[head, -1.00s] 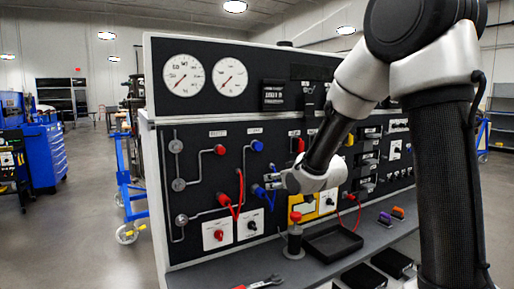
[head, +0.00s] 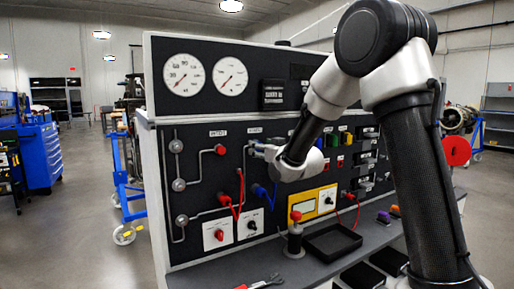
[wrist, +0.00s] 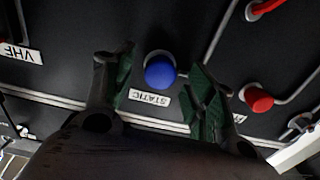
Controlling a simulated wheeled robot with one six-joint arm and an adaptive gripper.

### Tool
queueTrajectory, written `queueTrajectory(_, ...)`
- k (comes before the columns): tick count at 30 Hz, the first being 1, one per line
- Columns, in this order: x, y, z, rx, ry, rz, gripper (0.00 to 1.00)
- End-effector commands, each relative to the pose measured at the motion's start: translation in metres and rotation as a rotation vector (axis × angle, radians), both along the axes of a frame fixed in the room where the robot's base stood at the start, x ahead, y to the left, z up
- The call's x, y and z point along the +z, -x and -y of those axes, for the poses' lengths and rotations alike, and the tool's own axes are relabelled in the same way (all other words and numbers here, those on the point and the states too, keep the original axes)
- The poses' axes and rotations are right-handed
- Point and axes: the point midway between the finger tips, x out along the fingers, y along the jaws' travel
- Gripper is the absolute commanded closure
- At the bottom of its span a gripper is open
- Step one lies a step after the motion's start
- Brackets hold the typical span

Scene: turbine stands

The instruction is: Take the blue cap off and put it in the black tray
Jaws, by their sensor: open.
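The blue cap (wrist: 160,74) sits on a fitting of the dark panel, above the STATIC label in the wrist view. My gripper (wrist: 162,62) is open, with one green-padded finger on each side of the cap. I cannot tell whether either finger touches it. In the head view my gripper (head: 258,149) is at the panel and hides the cap. The black tray (head: 333,240) lies empty on the grey shelf below, to the right of my gripper.
A red cap (head: 220,150) is on the panel to the left; it also shows in the wrist view (wrist: 257,99). A red-topped post (head: 295,232) stands left of the tray. Red and blue cables hang below my gripper. Purple and orange items (head: 384,217) lie right of the tray.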

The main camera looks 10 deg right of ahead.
Motion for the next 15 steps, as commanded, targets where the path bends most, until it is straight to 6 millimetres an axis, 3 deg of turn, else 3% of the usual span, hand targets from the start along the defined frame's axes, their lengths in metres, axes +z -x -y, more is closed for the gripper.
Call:
queueTrajectory(6, -0.0003, -0.0123, -0.0042, 0.000, 0.000, -0.001, 0.45)
queueTrajectory(15, -0.0001, -0.0134, -0.0045, 0.000, 0.000, -0.001, 0.45)
